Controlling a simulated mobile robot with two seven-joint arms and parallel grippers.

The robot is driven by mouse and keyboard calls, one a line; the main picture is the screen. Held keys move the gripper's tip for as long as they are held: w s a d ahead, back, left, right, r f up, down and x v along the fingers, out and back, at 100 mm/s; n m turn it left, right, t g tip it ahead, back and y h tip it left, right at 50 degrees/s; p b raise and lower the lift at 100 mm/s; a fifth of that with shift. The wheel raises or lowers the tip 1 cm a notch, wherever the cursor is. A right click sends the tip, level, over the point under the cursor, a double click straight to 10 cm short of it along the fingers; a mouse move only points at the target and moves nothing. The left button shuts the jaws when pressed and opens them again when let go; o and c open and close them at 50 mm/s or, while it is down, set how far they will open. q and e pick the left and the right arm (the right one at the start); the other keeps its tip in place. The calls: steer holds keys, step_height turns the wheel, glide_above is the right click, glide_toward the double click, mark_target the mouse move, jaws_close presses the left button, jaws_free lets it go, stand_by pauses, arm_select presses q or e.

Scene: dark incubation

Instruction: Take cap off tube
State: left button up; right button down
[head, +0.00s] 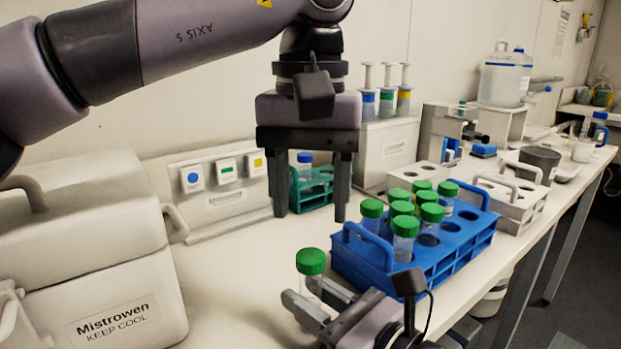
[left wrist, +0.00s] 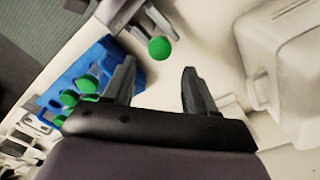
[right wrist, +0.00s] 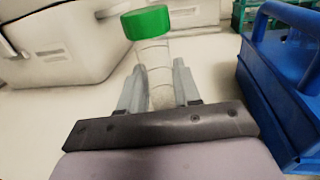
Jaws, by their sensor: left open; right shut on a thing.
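A clear tube (right wrist: 155,75) with a green cap (head: 311,261) stands upright in my right gripper (head: 320,305), which is shut around its body. The green cap sits on the tube's top in the right wrist view (right wrist: 146,22), clear of the fingers. My left gripper (head: 311,200) is open and empty, pointing down, above and behind the held tube in the head view. In the left wrist view the held tube's green cap (left wrist: 160,49) shows beyond the open fingers (left wrist: 158,85), apart from them.
A blue rack (head: 440,262) with several green-capped tubes stands right of the held tube. A teal rack (head: 318,188) with a blue-capped tube is behind my left gripper. A white cool box (head: 85,255) fills the left. Bare bench (head: 235,270) lies between.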

mark_target(310, 255)
arm_select(q)
steer(key=shift+f, duration=3.2)
jaws_close()
steer(key=n, duration=0.6)
steer(key=shift+n, duration=0.4)
steer(key=shift+o, duration=0.2)
jaws_free()
